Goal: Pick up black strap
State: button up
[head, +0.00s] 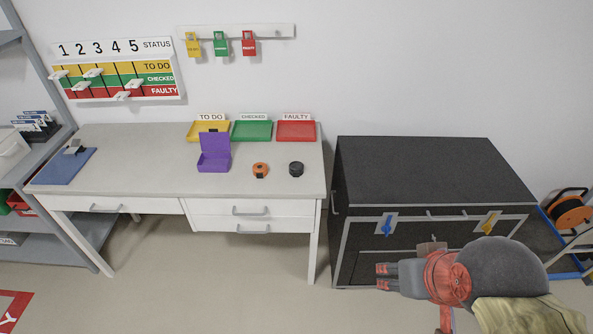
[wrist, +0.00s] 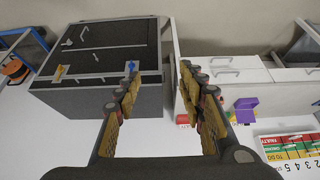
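A small round black item that looks like a rolled-up strap (head: 296,169) lies on the right part of the white desk (head: 110,160). An orange and black roll (head: 261,169) lies just left of it. My gripper (head: 381,276) is in front of the black case, right of the desk and well apart from the black roll. In the wrist view my gripper (wrist: 160,72) has its two fingers spread with nothing between them. I cannot make out the black roll in the wrist view.
A purple open box (head: 214,153) stands left of the rolls, also in the wrist view (wrist: 246,110). Yellow (head: 207,136), green (head: 251,131) and red (head: 296,131) trays line the desk's back. The large black case (head: 430,170) stands right of the desk. Floor before the desk is clear.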

aim_at(295, 169)
jog(key=j+z, duration=0.1)
jog(key=z, duration=0.3)
jog(key=i+j+z, duration=0.1)
jog(key=j+z, duration=0.3)
jog(key=j, duration=0.5)
jog(key=j+z, duration=0.35)
jog(key=j, duration=1.35)
jog(key=k+j, duration=0.15)
jog(key=j, duration=0.6)
